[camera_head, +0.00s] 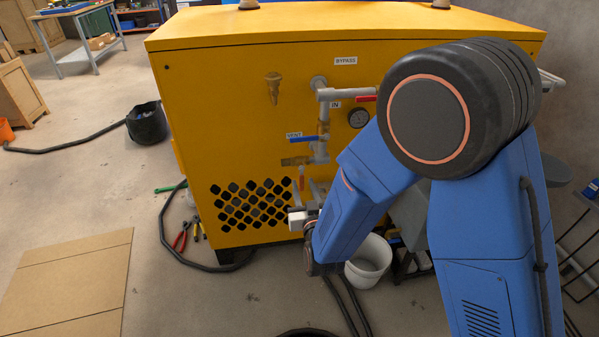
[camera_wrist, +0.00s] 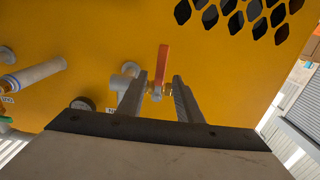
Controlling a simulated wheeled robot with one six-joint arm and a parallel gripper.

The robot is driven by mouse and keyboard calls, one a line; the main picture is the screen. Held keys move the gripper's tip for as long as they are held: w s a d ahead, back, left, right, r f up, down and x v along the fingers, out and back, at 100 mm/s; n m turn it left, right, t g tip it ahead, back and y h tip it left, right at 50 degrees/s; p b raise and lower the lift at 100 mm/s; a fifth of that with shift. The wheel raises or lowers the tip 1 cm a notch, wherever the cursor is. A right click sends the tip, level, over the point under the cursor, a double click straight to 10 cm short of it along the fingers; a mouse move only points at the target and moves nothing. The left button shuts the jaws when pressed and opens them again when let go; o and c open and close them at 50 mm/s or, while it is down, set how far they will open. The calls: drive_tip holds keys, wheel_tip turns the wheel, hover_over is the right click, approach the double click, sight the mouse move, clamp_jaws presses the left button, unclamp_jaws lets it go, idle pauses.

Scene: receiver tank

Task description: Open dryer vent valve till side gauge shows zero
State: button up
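The yellow dryer cabinet (camera_head: 230,110) fills the middle of the head view. My gripper (camera_head: 305,205) is low in front of the panel. In the wrist view my gripper (camera_wrist: 160,80) is open, with a red-orange lever (camera_wrist: 163,58) on a brass valve (camera_wrist: 157,91) showing between its fingers. Contact cannot be told.
A white bucket (camera_head: 369,262) stands on the floor below my arm. Black hose (camera_head: 180,255), pliers (camera_head: 182,236) and cardboard (camera_head: 70,285) lie at the left.

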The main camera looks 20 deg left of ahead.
drive_tip(key=x, duration=0.8)
drive_tip(key=shift+d, duration=0.1)
clamp_jaws()
